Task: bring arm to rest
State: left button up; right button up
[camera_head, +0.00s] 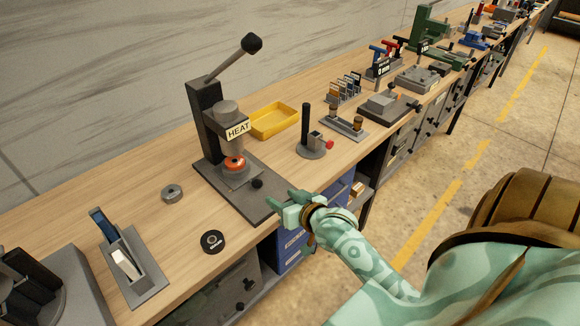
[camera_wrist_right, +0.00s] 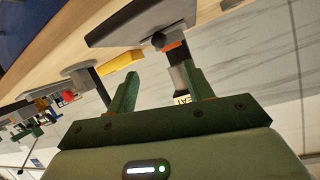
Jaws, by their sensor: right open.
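My right gripper (camera_head: 281,203) is green and reaches in from the lower right of the head view. It hangs at the bench's front edge, by the near corner of the heat press base (camera_head: 243,192). In the right wrist view its two fingers (camera_wrist_right: 160,92) stand apart with nothing between them. The heat press (camera_head: 208,120) has a grey post, a raised black-knobbed lever and a "HEAT" label. An orange-red piece (camera_head: 234,163) sits under its head. My left gripper is not in view.
A stand with a black post (camera_head: 306,133) is to the right. Several tools fill the bench beyond. Open floor (camera_head: 420,215) lies in front.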

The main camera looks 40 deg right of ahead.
jog(key=shift+v, duration=1.2)
jog(key=s+a+f+n+g+b, duration=0.1)
jog(key=s+f+n+g, duration=0.15)
jog(key=s+f, duration=0.7)
jog(key=s+a+f+n+g, duration=0.1)
jog(key=s+f+g, duration=0.15)
jog(key=f, duration=1.45)
jog(key=s+a+f+n+g+b, duration=0.1)
jog(key=s+f+g, duration=0.1)
jog(key=s+f, duration=0.4)
jog(key=s+a+f+n+g+b, duration=0.1)
jog(key=s+f, duration=0.5)
jog(key=s, duration=0.6)
jog(key=s+a+f+n+g+b, duration=0.1)
jog(key=s+a+f+g+b, duration=0.1)
jog(key=s+f, duration=0.5)
jog(key=s+a+g, duration=0.1)
jog(key=s+g, duration=0.1)
jog(key=shift+s+a+g, duration=0.25)
jog(key=shift+g, duration=0.15)
